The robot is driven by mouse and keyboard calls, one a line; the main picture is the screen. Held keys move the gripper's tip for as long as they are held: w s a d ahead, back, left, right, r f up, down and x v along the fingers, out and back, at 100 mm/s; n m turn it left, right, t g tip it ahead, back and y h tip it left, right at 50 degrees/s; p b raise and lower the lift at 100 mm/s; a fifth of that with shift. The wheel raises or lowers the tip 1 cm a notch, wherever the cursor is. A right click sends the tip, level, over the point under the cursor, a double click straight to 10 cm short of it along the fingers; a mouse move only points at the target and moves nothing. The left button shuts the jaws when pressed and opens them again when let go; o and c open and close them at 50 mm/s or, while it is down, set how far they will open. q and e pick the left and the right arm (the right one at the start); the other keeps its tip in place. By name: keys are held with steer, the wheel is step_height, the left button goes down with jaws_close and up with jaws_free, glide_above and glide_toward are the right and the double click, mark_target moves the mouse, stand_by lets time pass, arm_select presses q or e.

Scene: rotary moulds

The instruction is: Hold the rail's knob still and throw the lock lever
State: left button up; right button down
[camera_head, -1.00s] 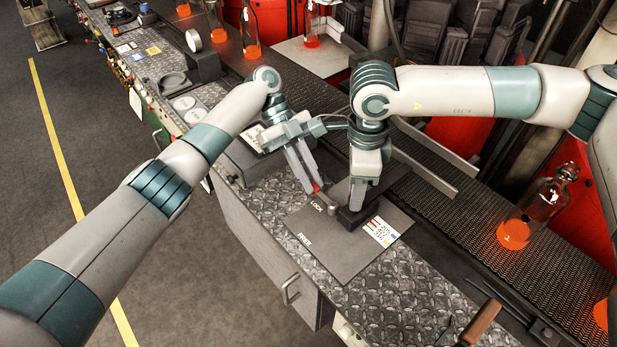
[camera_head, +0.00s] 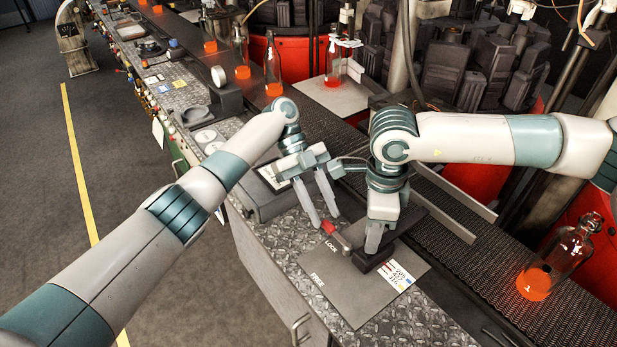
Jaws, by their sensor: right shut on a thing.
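The lock lever (camera_head: 342,241), grey with a red end, lies beside the word LOCK on the grey plate (camera_head: 345,294), away from the word FREE. My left gripper (camera_head: 325,221) is open, its two fingers apart, with their tips just above and behind the red end. Whether they touch it I cannot tell. The dark rail (camera_head: 400,248) runs across the plate to the right of the lever. My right gripper (camera_head: 374,248) points down at the rail and is shut on its knob, which the fingers hide.
A bottle with orange liquid (camera_head: 545,271) stands on the dark conveyor (camera_head: 480,243) at the right. More bottles stand at the back. A dark box (camera_head: 262,195) sits left of the plate. A printed label (camera_head: 396,273) lies on the plate's right side.

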arm_select(q)
steer(key=v, duration=1)
arm_select(e)
steer(key=shift+w, duration=0.1)
stand_by(0.3)
steer(key=c, duration=1.4)
jaws_free()
arm_select(q)
steer(key=shift+f, duration=0.1)
arm_select(e)
steer(key=shift+r+b, duration=0.3)
steer(key=shift+r, duration=0.2)
arm_select(q)
step_height(320, 180, down, 5)
steer(key=b, duration=0.4)
arm_select(e)
steer(key=shift+r, duration=8.25)
